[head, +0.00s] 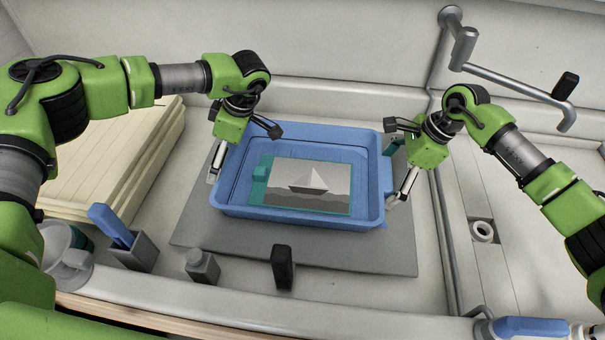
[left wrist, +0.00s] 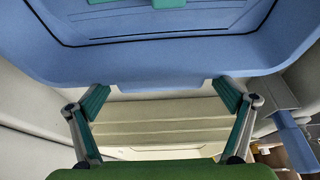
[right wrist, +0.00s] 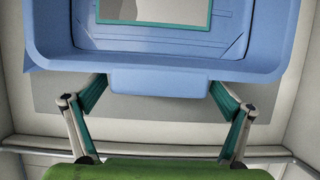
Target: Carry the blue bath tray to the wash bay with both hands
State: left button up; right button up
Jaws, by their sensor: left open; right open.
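The blue bath tray (head: 300,217) sits on a grey mat (head: 205,232). A teal-framed print (head: 308,186) with a sailboat picture lies in it. My left gripper (head: 243,152) is open at the tray's left end; the left wrist view shows the tray rim (left wrist: 165,72) just beyond its spread fingers. My right gripper (head: 393,170) is open at the right end; in the right wrist view the tray's end tab (right wrist: 160,80) lies between its fingertips, with gaps on both sides. The right-hand basin with a drain (head: 482,231) looks like the wash bay.
A metal pipe rail (head: 440,200) edges the right-hand basin, and a faucet arm (head: 510,80) hangs above it. Cream boards (head: 110,160) are stacked at left.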

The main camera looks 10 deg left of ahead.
jog(key=shift+f, duration=0.1)
